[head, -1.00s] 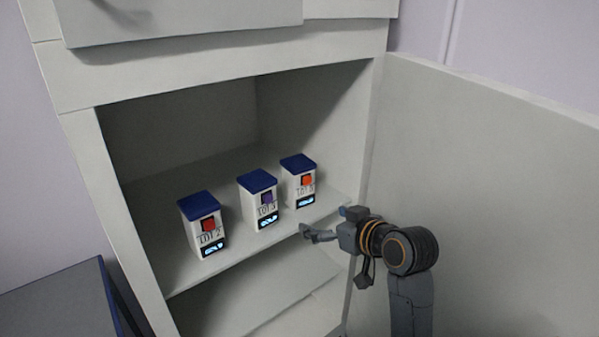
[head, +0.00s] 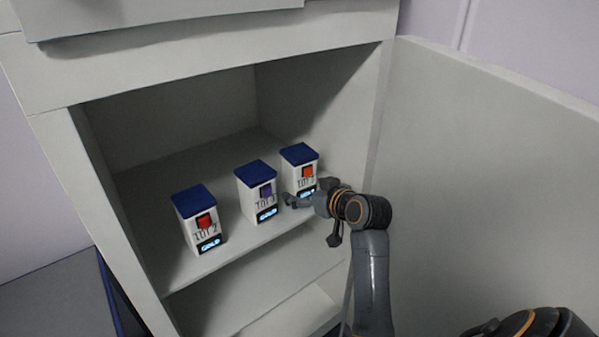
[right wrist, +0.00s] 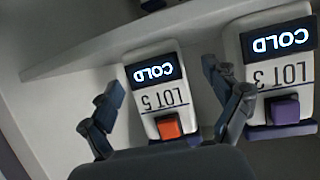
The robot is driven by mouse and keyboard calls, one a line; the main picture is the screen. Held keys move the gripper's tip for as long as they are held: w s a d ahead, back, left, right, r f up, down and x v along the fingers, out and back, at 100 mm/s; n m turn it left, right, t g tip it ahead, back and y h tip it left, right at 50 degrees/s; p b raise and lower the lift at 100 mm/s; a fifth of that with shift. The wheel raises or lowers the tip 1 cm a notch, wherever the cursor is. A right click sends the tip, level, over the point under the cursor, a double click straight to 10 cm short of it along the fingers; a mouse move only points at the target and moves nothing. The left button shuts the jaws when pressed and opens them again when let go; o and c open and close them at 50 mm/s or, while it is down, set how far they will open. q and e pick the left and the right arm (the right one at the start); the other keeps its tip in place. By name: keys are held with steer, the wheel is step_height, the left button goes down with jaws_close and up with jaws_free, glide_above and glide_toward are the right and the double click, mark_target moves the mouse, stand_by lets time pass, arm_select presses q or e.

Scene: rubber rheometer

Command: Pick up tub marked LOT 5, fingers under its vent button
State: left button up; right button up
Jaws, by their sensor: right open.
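The tub marked LOT 5 (head: 299,168) is white with a blue lid and an orange vent button (head: 307,171). It stands upright at the right of a row on the cabinet shelf. In the right wrist view, upside down, the LOT 5 tub (right wrist: 160,88) shows its label, a lit COLD panel and the orange button (right wrist: 168,127). My right gripper (head: 291,201) is open in front of the tub's lower part. In the right wrist view its fingers (right wrist: 162,82) appear on either side of the LOT 5 front; I cannot tell the gap in depth.
The LOT 3 tub (head: 257,192), with a purple button, stands close to the left of LOT 5. A third tub (head: 199,222) with a red button stands farther left. The shelf (head: 183,278) has free room behind them. The open cabinet door (head: 480,170) is at right.

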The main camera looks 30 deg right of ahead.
mark_target(306, 188)
steer(key=x, duration=0.1)
steer(key=p+x, duration=0.1)
steer(key=x, duration=0.1)
steer(key=shift+w+d, duration=0.25)
steer(key=shift+w, duration=0.05)
steer(key=shift+w+f, duration=0.3)
steer(key=shift+w, duration=0.1)
steer(key=shift+s, duration=0.1)
steer(key=shift+r, duration=0.1)
steer(key=c, duration=0.3)
arm_select(q)
steer(key=shift+d+r, duration=0.2)
steer(key=shift+r, duration=0.55)
arm_select(e)
steer(key=c, duration=1.1)
steer(key=shift+c, duration=0.3)
